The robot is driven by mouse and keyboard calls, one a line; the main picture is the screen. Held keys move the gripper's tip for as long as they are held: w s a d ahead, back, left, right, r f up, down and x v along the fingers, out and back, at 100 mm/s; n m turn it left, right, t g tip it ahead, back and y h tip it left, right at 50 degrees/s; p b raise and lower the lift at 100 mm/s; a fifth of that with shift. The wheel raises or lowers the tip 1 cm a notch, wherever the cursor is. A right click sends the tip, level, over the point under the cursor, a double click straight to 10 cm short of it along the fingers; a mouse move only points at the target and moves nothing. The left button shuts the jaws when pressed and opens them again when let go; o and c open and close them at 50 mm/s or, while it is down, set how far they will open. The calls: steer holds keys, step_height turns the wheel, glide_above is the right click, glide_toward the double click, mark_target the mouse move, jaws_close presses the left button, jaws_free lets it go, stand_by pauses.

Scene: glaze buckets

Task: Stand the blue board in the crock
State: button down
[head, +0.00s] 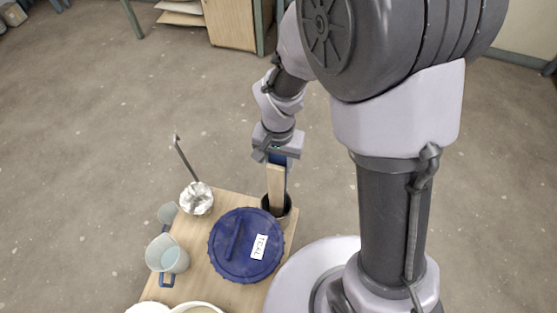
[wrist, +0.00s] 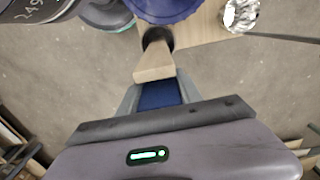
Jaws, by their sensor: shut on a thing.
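My gripper (head: 277,156) is above the back right corner of the small table and points down. It is shut on the blue board (head: 281,160), whose blue face also shows between the fingers in the wrist view (wrist: 160,93). The dark crock (head: 284,217) stands below the gripper on the table; its rim shows in the wrist view (wrist: 163,39). A pale wooden board (head: 275,188) stands upright with its lower end in the crock. It hides most of the blue board, so I cannot tell how far down the blue board reaches.
A blue lidded bucket (head: 225,240) labelled TEAL stands close beside the crock. The floor behind the table is clear.

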steer(key=c, duration=0.7)
jaws_free()
steer(key=shift+c, duration=0.5)
steer(key=shift+r+p, duration=0.4)
steer(key=shift+p, duration=0.2)
steer(key=shift+f, duration=0.15)
step_height(320, 180, up, 10)
steer(key=p, duration=0.7)
steer(key=shift+f+p, duration=0.25)
steer(key=shift+p, duration=0.05)
